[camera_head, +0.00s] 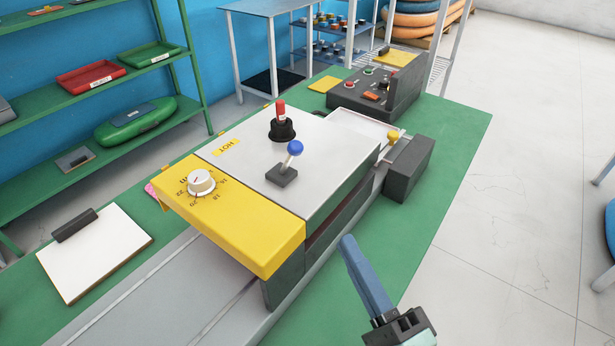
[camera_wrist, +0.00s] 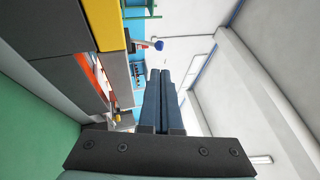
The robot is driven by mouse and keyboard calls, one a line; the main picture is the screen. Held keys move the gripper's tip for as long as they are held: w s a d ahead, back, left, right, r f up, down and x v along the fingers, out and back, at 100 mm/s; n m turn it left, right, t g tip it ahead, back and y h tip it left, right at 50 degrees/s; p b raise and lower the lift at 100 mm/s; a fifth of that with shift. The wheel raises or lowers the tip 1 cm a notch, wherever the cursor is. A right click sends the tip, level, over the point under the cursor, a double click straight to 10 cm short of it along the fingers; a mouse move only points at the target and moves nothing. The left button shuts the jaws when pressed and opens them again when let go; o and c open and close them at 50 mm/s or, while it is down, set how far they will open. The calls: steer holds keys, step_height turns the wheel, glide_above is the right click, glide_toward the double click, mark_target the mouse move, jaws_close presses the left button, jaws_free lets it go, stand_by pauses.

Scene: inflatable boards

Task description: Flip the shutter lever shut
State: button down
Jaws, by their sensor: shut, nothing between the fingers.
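A lever with a blue ball (camera_head: 295,148) and a short metal stem stands on a dark base on the machine's light top, tilted a little. It also shows in the wrist view as a blue ball (camera_wrist: 158,45). No label marks it as the shutter lever. My gripper (camera_head: 348,243) is in front of the machine's right side, apart from it, with blue-grey fingers pointing up. The fingers (camera_wrist: 160,73) are shut and empty in the wrist view. The machine (camera_head: 330,190) has a yellow front panel (camera_head: 240,225) with a white dial (camera_head: 201,182).
A red handle on a black base (camera_head: 281,122) stands behind the lever. A dark box (camera_head: 408,168) and yellow knob (camera_head: 393,135) sit at the machine's right. A control box (camera_head: 375,90) stands at the back, a clipboard (camera_head: 95,250) at left. Green tabletop is bare at right.

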steer(key=shift+s+d+f, duration=0.1)
steer(key=shift+s+f, duration=0.05)
steer(key=p, duration=0.4)
glide_toward(299, 153)
steer(key=x, duration=0.5)
steer(key=shift+w, duration=0.2)
steer(key=shift+w+a, duration=0.45)
steer(key=shift+w, duration=0.15)
steer(key=shift+r, duration=0.3)
